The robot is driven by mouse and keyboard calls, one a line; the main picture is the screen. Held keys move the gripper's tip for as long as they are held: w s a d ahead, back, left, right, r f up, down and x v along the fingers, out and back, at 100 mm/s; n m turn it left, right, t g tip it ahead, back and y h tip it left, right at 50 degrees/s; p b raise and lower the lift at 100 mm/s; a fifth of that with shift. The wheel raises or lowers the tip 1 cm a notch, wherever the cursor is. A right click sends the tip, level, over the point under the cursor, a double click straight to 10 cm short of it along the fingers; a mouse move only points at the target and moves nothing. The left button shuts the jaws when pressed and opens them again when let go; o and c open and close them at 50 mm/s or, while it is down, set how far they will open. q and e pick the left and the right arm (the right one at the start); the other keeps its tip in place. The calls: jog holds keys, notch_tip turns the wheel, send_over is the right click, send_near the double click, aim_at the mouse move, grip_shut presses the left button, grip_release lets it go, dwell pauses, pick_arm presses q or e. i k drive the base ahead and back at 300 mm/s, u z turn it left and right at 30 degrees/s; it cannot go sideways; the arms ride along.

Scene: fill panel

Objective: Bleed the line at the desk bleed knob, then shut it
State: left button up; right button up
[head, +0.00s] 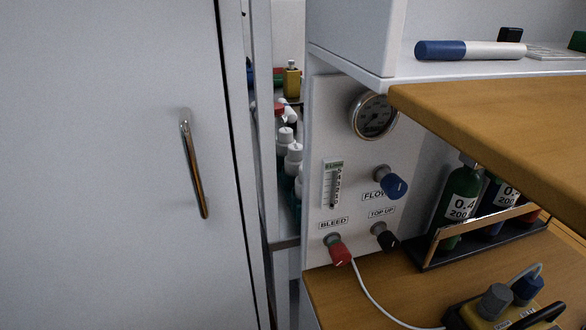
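The fill panel (318,180) is a white upright plate under the desk's upper shelf in the head view. The bleed knob (339,252) is red with a pale mark and sits at the lower left of the panel, below the BLEED label (333,223). A blue FLOW knob (394,187) is above and to its right. A black TOP UP knob (386,238) is to its right. A round gauge (374,115) is at the top, but its needle is too small to read. A flow tube (333,184) stands at the left. Neither gripper is in view.
A wooden desk top (500,110) juts out at the right, above a lower wooden surface (345,300). A rack (480,232) holds bottles. A white hose (372,298) runs to a yellow device (485,312). A white door (110,170) with a metal handle (195,165) fills the left.

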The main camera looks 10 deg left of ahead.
aim_at(339, 255)
jog(key=k, duration=1.3)
jog(key=u, duration=0.4)
jog(key=i, duration=0.6)
jog(key=u, duration=0.45)
